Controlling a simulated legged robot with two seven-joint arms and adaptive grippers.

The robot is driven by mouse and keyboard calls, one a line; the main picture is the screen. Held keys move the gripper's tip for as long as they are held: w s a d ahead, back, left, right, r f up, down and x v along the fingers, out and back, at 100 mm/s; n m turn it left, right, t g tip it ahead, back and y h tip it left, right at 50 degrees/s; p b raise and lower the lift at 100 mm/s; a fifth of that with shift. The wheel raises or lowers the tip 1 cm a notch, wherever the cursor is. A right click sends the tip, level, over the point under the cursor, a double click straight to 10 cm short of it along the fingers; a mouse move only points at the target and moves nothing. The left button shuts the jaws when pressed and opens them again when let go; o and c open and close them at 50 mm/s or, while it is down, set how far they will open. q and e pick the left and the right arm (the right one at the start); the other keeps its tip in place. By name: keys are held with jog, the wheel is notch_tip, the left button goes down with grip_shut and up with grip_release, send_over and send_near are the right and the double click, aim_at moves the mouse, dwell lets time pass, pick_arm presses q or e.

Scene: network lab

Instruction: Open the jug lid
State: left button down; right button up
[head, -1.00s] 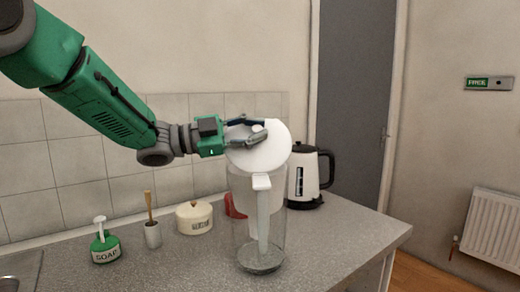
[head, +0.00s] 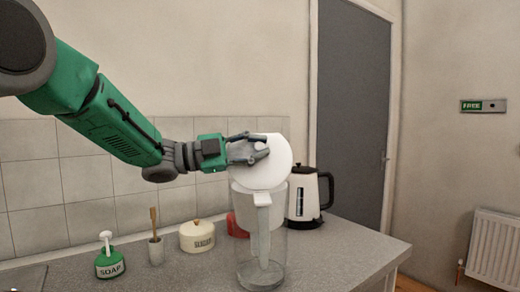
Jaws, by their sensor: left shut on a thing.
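The clear jug (head: 277,246) with a white handle (head: 263,228) stands upright on the grey counter. Its round white lid (head: 283,165) is tilted up, nearly on edge, above the jug's rim. My left gripper (head: 262,150) reaches in from the left and is shut on the lid near its upper part. The lid's lower edge meets the top of the jug; whether it is still joined there I cannot tell. My right gripper is not in view.
A white and black kettle (head: 304,198) stands close behind the jug at right. A red object (head: 237,226) is partly hidden behind the jug. A cream pot (head: 197,237), a brush holder (head: 156,251) and a green soap bottle (head: 109,262) stand left. The counter (head: 340,254) is clear at right.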

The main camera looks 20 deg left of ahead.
pick_arm(q)
jog(key=shift+d, duration=0.15)
dwell(0.6)
jog(key=c, duration=1.4)
grip_release()
jog(key=v, duration=1.2)
jog(key=shift+w, duration=0.2)
jog(key=shift+f, duration=0.1)
